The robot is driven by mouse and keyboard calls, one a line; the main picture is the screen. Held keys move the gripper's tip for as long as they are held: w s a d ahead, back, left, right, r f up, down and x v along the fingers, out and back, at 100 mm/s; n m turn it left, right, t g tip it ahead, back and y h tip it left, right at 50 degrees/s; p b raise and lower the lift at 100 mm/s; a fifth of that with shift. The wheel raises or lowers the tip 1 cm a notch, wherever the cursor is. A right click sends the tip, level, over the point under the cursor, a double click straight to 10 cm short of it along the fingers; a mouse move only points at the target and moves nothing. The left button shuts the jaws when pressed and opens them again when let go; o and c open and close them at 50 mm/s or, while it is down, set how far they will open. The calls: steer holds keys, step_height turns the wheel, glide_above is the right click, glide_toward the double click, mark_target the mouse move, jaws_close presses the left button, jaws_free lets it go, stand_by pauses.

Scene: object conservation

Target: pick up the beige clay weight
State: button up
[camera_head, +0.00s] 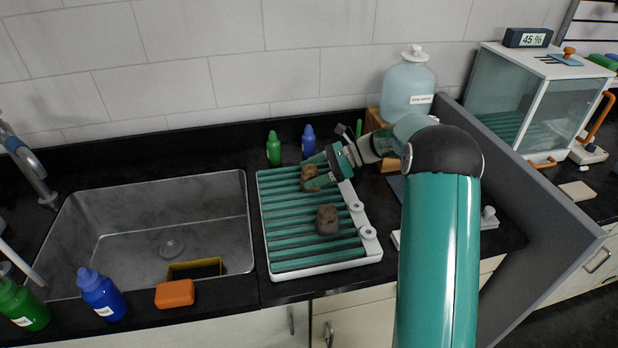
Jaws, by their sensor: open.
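Two brownish clay lumps sit on the green ribbed rack (285,250) with a white frame. The rear clay lump (309,174) is the lighter-looking one and is partly hidden by my gripper. The front clay lump (327,221) is darker, blocky and fully in view. I cannot tell for sure which one is the beige clay weight. My gripper (311,174) reaches in from the right, low over the rack's rear. Its fingers are open, at the rear lump; whether they touch it is not clear.
A metal sink (150,225) lies left of the rack. Small green (274,150) and blue (309,141) bottles stand behind it. A large glass jug (408,88) stands behind my arm. A grey partition (540,170) closes off the right side. An orange sponge (175,294) lies at the front edge.

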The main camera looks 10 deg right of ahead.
mark_target(304, 168)
steer(key=shift+x, duration=1.2)
steer(key=c, duration=1.2)
steer(key=shift+r, duration=0.45)
step_height(304, 168, up, 2)
steer(key=shift+r, duration=0.15)
steer(key=s+a+r, duration=0.2)
steer(key=s+r, duration=0.3)
steer(key=s, duration=0.1)
steer(key=s+a+r, duration=0.2)
steer(key=s+r, duration=0.2)
steer(key=s, duration=0.3)
steer(key=shift+a+r, duration=0.3)
steer(key=shift+r, duration=0.1)
